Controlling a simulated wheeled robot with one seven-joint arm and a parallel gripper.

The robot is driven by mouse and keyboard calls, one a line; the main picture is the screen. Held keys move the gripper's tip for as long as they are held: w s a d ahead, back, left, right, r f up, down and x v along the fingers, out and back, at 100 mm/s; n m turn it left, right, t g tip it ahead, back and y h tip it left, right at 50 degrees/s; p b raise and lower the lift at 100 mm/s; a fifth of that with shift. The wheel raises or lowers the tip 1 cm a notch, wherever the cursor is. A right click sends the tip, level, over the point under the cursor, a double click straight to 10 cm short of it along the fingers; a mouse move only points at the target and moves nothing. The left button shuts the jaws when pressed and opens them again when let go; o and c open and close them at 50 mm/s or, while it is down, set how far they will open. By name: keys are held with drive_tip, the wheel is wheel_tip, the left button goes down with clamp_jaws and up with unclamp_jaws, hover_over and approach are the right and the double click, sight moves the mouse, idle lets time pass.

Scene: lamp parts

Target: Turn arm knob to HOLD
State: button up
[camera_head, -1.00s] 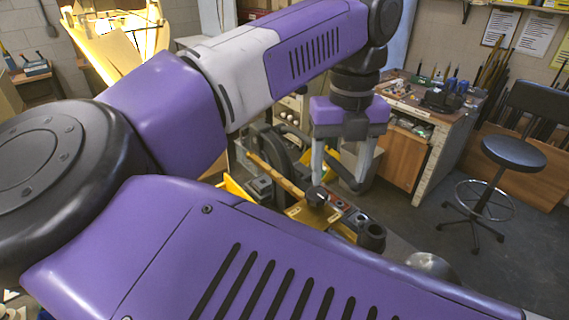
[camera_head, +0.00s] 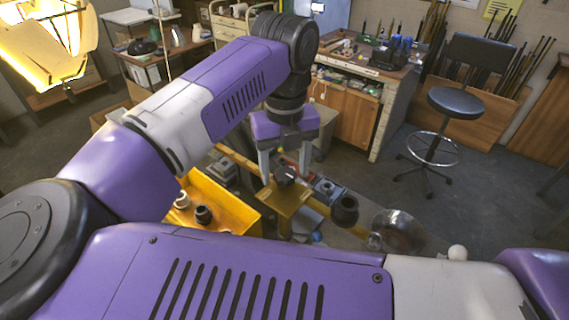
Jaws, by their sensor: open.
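My gripper (camera_head: 284,168) hangs from the purple wrist near the middle of the head view, fingers pointing down. Its two grey fingers are spread apart. A small black knob (camera_head: 285,175) sits on a yellow bracket (camera_head: 285,200) along a yellow arm (camera_head: 317,206). The knob shows between or just in front of the fingers; I cannot tell whether they touch it. Any HOLD marking is too small to read.
A yellow bin (camera_head: 225,208) with black and white parts stands left of the bracket. A black cup-shaped part (camera_head: 344,210) and a shiny metal dome (camera_head: 398,232) lie to the right. A stool (camera_head: 452,105) and workbench (camera_head: 350,85) stand behind, with clear floor between.

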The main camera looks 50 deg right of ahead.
drive_tip(key=shift+c, duration=0.2)
clamp_jaws()
drive_tip(key=shift+f, duration=0.1)
